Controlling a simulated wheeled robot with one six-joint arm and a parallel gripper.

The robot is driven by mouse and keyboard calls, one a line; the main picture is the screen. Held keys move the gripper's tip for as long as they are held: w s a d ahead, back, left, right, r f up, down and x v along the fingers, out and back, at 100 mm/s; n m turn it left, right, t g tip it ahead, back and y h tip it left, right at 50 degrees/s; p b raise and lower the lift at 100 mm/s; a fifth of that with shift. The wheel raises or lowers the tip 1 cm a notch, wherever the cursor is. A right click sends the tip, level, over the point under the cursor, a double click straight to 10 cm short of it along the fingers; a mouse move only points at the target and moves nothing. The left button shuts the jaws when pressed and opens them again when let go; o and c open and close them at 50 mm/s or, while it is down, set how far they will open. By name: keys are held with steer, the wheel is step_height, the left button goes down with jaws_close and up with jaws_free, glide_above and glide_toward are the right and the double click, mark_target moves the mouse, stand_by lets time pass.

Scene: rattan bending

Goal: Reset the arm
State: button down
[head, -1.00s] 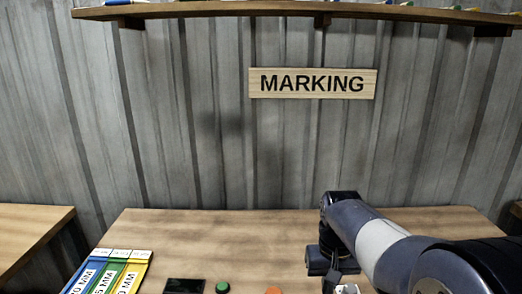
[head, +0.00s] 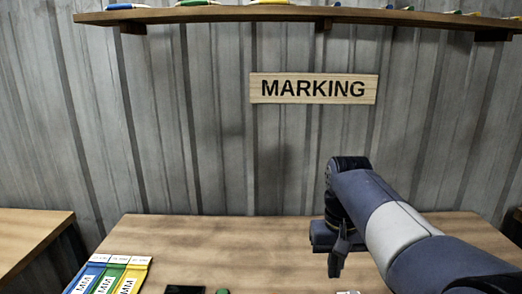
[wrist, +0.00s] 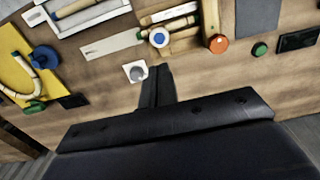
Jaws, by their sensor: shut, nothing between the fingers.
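My gripper (head: 337,264) hangs from my arm above the right part of the wooden table (head: 240,240) in the head view, pointing down. In the wrist view my gripper (wrist: 160,70) shows its dark fingers together, shut with nothing between them. The fingertips appear apart from the tabletop. A small light square piece with a round top (wrist: 136,72) shows just left of the fingertips in the wrist view.
The wrist view shows a yellow board (wrist: 22,75) with a curved rattan piece, a blue knob (wrist: 44,57), wooden sticks (wrist: 175,25), an orange button (wrist: 218,43) and a green button (wrist: 260,49). Coloured MM strips (head: 110,275) lie at the table's left. A shelf (head: 290,14) is above.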

step_height(320, 180, down, 8)
steer(key=shift+r, duration=0.1)
steer(key=shift+r+p, duration=0.3)
steer(key=shift+p, duration=0.55)
steer(key=shift+r+p, duration=0.1)
steer(key=shift+p, duration=0.3)
step_height(320, 180, up, 6)
step_height(320, 180, down, 7)
steer(key=shift+s+r, duration=0.1)
steer(key=b, duration=0.3)
steer(key=shift+f, duration=0.3)
